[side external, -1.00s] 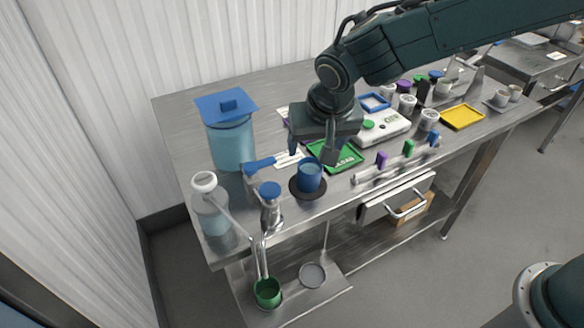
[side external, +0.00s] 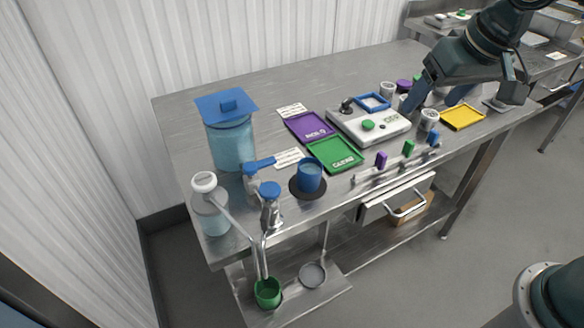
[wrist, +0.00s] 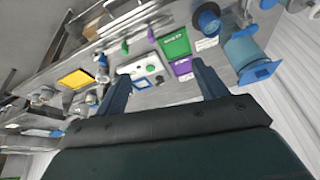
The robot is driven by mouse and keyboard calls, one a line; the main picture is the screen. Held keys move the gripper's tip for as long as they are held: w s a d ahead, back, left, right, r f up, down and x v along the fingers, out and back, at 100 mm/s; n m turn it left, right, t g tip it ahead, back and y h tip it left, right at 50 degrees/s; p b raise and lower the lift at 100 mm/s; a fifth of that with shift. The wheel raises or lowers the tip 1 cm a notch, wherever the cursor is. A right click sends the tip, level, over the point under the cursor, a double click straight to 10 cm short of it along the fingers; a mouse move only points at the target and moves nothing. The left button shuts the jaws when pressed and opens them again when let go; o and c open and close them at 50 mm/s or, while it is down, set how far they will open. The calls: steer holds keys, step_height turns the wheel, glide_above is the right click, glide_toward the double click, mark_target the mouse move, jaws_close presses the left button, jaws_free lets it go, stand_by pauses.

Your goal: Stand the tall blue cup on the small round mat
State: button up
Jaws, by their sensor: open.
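The blue cup (side external: 309,177) stands upright on the small round black mat (side external: 309,196), near the front edge of the table. The mat shows as a dark ring around the cup's base. The cup also shows near the top of the wrist view (wrist: 207,20). My gripper (side external: 430,104) is well to the right of the cup, above the right part of the table, apart from cup and mat. Its two fingers are spread with nothing between them, as the wrist view also shows (wrist: 158,78).
A lidded blue container (side external: 230,142), a pump bottle (side external: 211,205) and blue-topped dispensers (side external: 270,205) stand left of the cup. Purple (side external: 312,127), green (side external: 335,153) and yellow (side external: 462,117) trays lie rightward. A white control box (side external: 370,126) and small jars stand near my gripper.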

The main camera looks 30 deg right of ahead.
steer(key=s+d+n, duration=0.1)
steer(key=s+d, duration=0.2)
steer(key=s, duration=0.5)
steer(key=s+d+n+t, duration=0.1)
steer(key=s+d, duration=0.3)
steer(key=s, duration=0.3)
steer(key=shift+s+r, duration=0.25)
steer(key=shift+s, duration=0.1)
stand_by(0.5)
